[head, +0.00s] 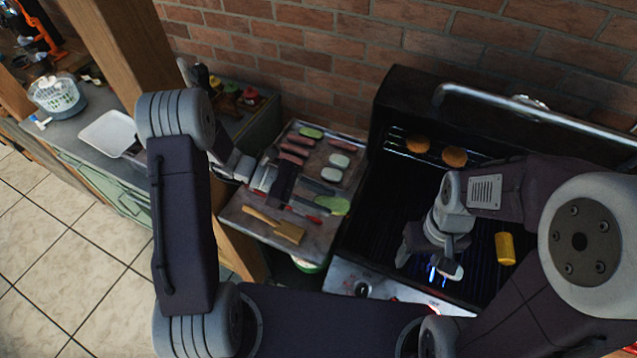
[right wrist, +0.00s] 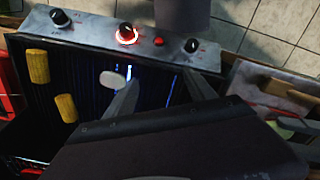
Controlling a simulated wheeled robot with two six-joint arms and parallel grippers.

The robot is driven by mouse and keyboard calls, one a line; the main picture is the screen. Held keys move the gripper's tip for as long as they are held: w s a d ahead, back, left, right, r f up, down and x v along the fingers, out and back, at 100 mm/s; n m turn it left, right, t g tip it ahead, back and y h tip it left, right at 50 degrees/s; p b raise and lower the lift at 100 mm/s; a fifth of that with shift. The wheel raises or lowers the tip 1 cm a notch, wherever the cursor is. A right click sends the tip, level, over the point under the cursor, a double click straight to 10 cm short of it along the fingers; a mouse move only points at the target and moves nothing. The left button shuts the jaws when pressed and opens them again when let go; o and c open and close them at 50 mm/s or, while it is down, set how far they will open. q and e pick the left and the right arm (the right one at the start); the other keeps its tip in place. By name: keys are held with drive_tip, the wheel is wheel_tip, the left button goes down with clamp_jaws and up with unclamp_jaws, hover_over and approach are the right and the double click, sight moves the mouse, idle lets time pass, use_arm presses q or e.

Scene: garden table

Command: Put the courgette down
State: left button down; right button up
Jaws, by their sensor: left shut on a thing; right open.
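The courgette (head: 336,206) is a light green slice in the head view, at the tips of my left gripper (head: 322,203). My left gripper is shut on it, over the right side of the metal tray (head: 236,207). I cannot tell whether the slice touches the tray. My right gripper (head: 436,262) is open and empty over the grill (head: 385,205). Its two fingers also show apart in the right wrist view (right wrist: 160,82). A pale oval piece (head: 452,272) shows near the right gripper; it also shows in the right wrist view (right wrist: 112,79).
The tray holds several sausages (head: 295,149), a green slice (head: 311,132), pale slices (head: 340,160) and a wooden-handled brush or spatula (head: 289,232). Corn (head: 505,248) lies on the grill. Round orange pieces (head: 454,157) sit on its rack. A white tray (head: 108,133) stands left.

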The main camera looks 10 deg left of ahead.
drive_tip(key=w+r+n+g+h, duration=0.1)
drive_tip(key=w+r+n, duration=0.45)
drive_tip(key=r, duration=0.25)
wheel_tip(320, 180, up, 8)
drive_tip(key=n+h, duration=0.3)
drive_tip(key=n, duration=0.5)
hover_over(344, 206)
drive_tip(key=w+d, duration=0.3)
use_arm(q)
drive_tip(key=shift+a, duration=0.15)
use_arm(e)
drive_tip(key=s+a+f+n+t, duration=0.1)
drive_tip(key=s+a+f+n, duration=0.15)
drive_tip(key=a, duration=0.65)
use_arm(q)
drive_tip(key=shift+d, duration=0.2)
use_arm(e)
drive_tip(key=x, duration=0.8)
drive_tip(key=d+x, duration=0.1)
drive_tip(key=x, duration=0.4)
drive_tip(key=shift+r, duration=0.2)
